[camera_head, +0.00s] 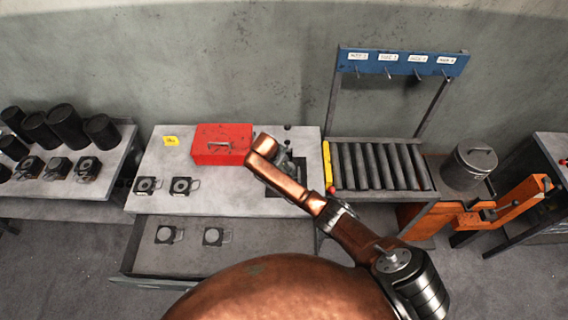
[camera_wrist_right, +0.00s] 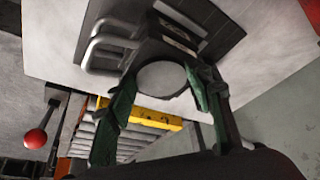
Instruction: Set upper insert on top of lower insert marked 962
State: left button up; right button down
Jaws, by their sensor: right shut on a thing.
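My right gripper (camera_wrist_right: 160,82) is shut on the upper insert (camera_wrist_right: 161,77), a dark block with a pale round face between the green fingers. Beyond it in the wrist view is a dark block with a pale marking (camera_wrist_right: 179,27), probably the lower insert; I cannot read the number. Two wire handles show side by side at the left. Whether the two blocks touch cannot be told. In the head view my right gripper (camera_head: 287,161) is over the right part of the table, largely hidden by my copper arm. My left gripper is not in view.
Two other inserts (camera_head: 182,186) stand on the table's left, and two more (camera_head: 214,237) lie in the open drawer. A red toolbox (camera_head: 222,145) and yellow tag (camera_head: 171,141) are behind. A roller rack (camera_head: 380,166) stands to the right; dark cylinders (camera_head: 66,124) are far left.

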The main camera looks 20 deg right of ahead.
jog(key=shift+w, duration=0.1)
jog(key=shift+f, duration=0.5)
jog(key=c, duration=1)
grip_release()
jog(key=shift+f, duration=0.15)
jog(key=shift+r, duration=0.35)
jog(key=b+v, duration=0.1)
jog(key=v, duration=1.1)
jog(key=shift+r+b, duration=0.25)
jog(key=shift+b, duration=0.1)
